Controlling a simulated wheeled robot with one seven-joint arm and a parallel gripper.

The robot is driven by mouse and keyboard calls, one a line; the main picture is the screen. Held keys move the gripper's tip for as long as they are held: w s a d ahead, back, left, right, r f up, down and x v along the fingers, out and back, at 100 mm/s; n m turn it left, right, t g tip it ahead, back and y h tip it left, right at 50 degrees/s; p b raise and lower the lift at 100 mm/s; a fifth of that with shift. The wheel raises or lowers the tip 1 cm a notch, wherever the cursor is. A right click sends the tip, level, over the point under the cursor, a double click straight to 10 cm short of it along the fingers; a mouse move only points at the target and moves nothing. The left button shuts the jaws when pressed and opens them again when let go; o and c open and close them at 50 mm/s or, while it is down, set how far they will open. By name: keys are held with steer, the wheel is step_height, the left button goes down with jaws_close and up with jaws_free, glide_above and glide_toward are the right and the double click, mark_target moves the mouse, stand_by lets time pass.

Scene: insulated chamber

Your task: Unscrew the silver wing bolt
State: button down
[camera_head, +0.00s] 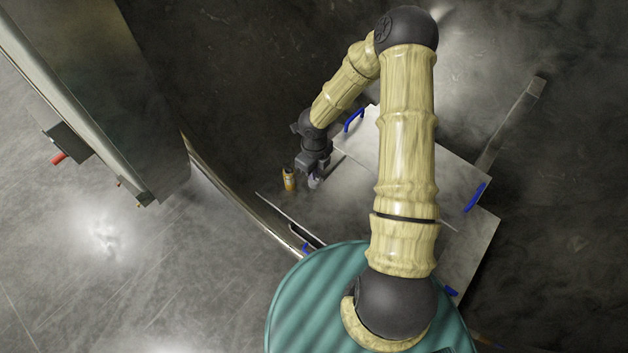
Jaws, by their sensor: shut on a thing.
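My gripper (312,177) is a small dark shape at the end of my wood-patterned arm, pointing down near the middle of the picture. It is shut on a small pale silver piece at its fingertips, which looks like the silver wing bolt (315,183). The gripper hides most of the bolt, so its wings and thread cannot be made out. I cannot tell how far the bolt sits in the surface beneath it.
A small yellow-orange cylinder (289,180) stands just left of my gripper. Metal panels (465,180) with blue handles lie to the right, partly behind my arm. A curved metal rail (240,198) runs at the left, below a large metal cabinet (95,80) with a red knob.

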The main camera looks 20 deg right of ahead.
steer(key=c, duration=1.7)
jaws_free()
steer(key=shift+r, duration=2.5)
